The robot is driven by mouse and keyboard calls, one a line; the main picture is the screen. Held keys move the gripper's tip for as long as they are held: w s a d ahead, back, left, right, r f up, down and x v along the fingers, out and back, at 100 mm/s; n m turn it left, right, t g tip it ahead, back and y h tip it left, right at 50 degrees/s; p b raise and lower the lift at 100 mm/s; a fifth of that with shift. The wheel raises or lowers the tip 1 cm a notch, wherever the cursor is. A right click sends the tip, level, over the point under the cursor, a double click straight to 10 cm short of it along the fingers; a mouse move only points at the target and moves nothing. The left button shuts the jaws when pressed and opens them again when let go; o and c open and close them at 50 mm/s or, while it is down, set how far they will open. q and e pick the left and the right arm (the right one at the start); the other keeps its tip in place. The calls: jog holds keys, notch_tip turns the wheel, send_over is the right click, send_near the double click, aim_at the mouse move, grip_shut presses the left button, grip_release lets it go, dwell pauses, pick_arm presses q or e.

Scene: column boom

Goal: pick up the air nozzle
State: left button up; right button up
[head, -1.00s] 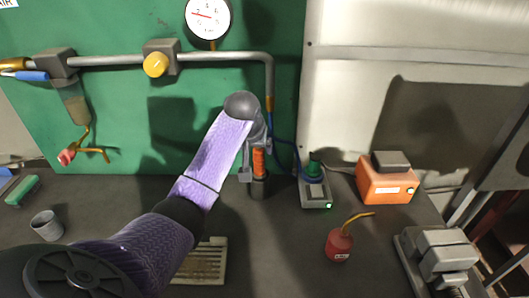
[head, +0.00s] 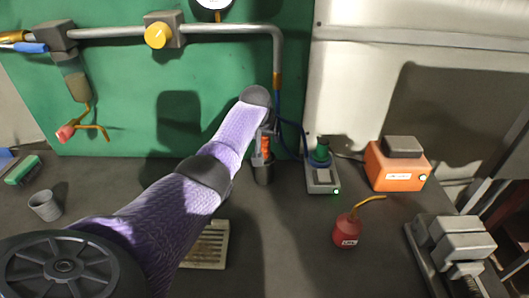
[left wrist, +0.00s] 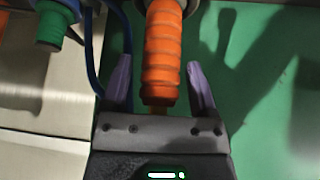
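The air nozzle appears to be the ribbed orange grip (head: 265,145), standing upright in a dark cup-like holder (head: 263,175) on the bench. The grip also shows large in the left wrist view (left wrist: 163,55). My left gripper (head: 264,147) is at the grip, and my purple arm hides part of it. In the left wrist view the gripper's two purple fingers (left wrist: 160,85) are open, one on each side of the orange grip. A gap shows on both sides, so they do not seem to press on it. My right gripper is in neither view.
A blue hose (head: 303,135) runs close to the right of the grip. A grey device with a green top (head: 321,178) stands just right of it. Further right are an orange box (head: 397,168) and a red oil can (head: 347,230). The green panel (head: 180,110) is close behind.

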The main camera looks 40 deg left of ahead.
pick_arm(q)
grip_shut()
dwell(1.2)
